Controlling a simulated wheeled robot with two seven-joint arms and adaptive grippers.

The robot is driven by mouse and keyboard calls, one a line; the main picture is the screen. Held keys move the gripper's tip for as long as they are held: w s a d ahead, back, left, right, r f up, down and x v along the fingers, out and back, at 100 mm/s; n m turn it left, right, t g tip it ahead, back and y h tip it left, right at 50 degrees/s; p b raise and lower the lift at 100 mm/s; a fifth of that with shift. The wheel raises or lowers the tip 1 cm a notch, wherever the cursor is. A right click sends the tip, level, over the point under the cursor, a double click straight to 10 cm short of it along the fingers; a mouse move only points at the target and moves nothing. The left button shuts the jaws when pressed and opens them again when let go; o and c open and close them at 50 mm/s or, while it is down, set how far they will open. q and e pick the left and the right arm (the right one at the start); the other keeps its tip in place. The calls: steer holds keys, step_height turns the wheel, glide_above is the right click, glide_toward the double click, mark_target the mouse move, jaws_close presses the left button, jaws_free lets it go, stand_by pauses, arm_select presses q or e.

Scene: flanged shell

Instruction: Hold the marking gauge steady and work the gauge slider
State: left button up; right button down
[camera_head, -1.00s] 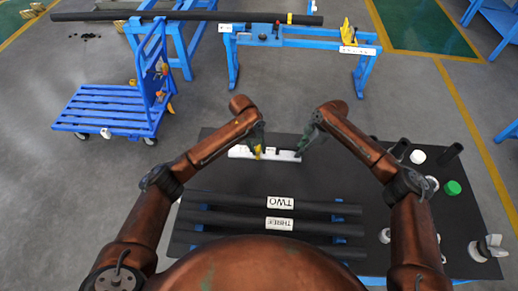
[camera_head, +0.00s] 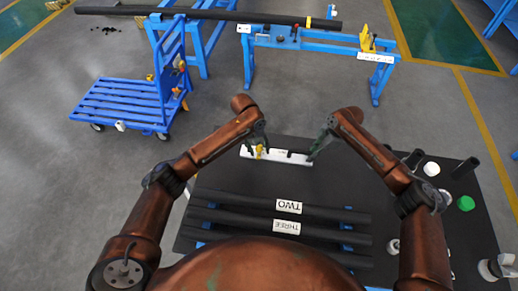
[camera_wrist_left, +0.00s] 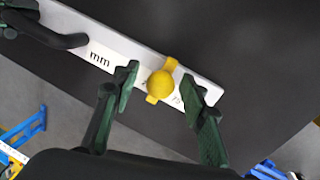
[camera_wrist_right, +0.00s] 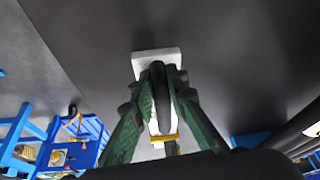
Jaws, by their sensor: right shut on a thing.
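The marking gauge is a white bar (camera_head: 285,158) marked "mm", lying near the far edge of the dark table; it also shows in the left wrist view (camera_wrist_left: 95,38). The gauge slider (camera_wrist_left: 161,84) is yellow with a round knob and sits towards the bar's left end in the head view. My left gripper (camera_wrist_left: 160,86) is open, its fingers on either side of the slider with visible gaps. My right gripper (camera_wrist_right: 162,85) is shut on the gauge's black handle (camera_wrist_right: 158,82) near the bar's other end. Its fingers hide part of the handle.
Black tubes (camera_head: 250,221) labelled TWO and THREE lie on blue supports in front of the gauge. Black and white cylinders and a green cap (camera_head: 466,203) stand at the table's right. A blue cart (camera_head: 125,105) and a blue stand (camera_head: 310,40) are beyond the table.

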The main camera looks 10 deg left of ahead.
steer(key=shift+s+f, duration=0.1)
arm_select(q)
step_height(320, 180, up, 12)
steer(key=a, duration=0.2)
steer(key=shift+s+a, duration=0.15)
steer(key=shift+s, duration=0.05)
steer(key=shift+f, duration=0.15)
arm_select(e)
steer(key=c, duration=1.8)
jaws_free()
